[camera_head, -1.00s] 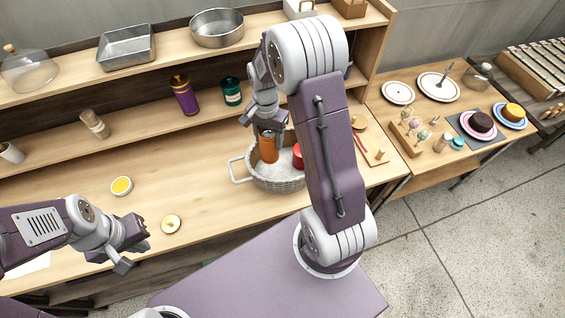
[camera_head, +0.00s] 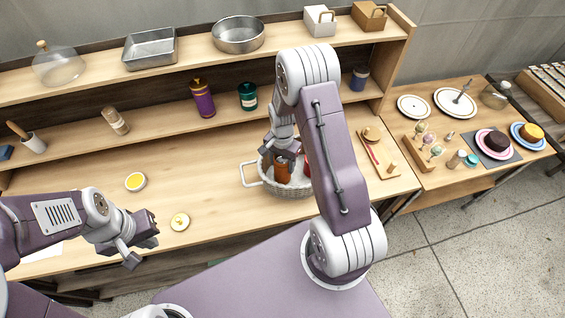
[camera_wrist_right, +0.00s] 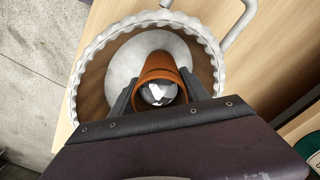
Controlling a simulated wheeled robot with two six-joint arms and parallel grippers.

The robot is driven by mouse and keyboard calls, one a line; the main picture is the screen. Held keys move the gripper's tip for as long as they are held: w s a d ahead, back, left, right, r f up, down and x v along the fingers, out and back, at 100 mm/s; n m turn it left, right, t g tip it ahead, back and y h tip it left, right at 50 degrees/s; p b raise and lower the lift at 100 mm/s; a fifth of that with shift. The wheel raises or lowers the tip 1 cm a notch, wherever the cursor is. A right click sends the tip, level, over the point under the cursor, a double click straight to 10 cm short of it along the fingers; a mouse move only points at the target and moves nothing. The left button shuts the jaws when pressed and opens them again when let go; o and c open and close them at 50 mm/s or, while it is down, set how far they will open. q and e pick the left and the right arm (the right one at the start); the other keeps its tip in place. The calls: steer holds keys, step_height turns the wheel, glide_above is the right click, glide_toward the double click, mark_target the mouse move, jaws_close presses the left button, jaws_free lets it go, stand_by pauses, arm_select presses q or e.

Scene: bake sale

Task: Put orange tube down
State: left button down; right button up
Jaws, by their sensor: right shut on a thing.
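The orange tube (camera_head: 282,171) is upright inside the white-rimmed wicker basket (camera_head: 290,191) in the head view. My right gripper (camera_head: 286,153) is shut on the tube from above. In the right wrist view the tube (camera_wrist_right: 158,68) sits between the two fingers of the gripper (camera_wrist_right: 160,94), with a shiny end facing the camera. The basket's wavy rim (camera_wrist_right: 96,52) surrounds it. Whether the tube's bottom touches the basket floor cannot be told. My left gripper (camera_head: 146,246) is open and empty over the counter's front left.
A red object (camera_head: 307,164) in the basket is mostly hidden by my right arm. A yellow-filled bowl (camera_head: 135,181) and a small round gold-knobbed lid (camera_head: 180,222) lie on the counter. A purple bottle (camera_head: 203,100) and a green jar (camera_head: 247,96) stand on the shelf behind.

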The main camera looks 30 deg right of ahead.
steer(key=o, duration=1.4)
steer(key=shift+f, duration=0.1)
steer(key=shift+c, duration=0.2)
step_height(320, 180, up, 12)
steer(key=s+a+r+n+t, duration=0.1)
steer(key=s+a+n, duration=0.6)
steer(key=s+n, duration=0.4)
steer(key=shift+s+b, duration=0.4)
steer(key=shift+s, duration=0.5)
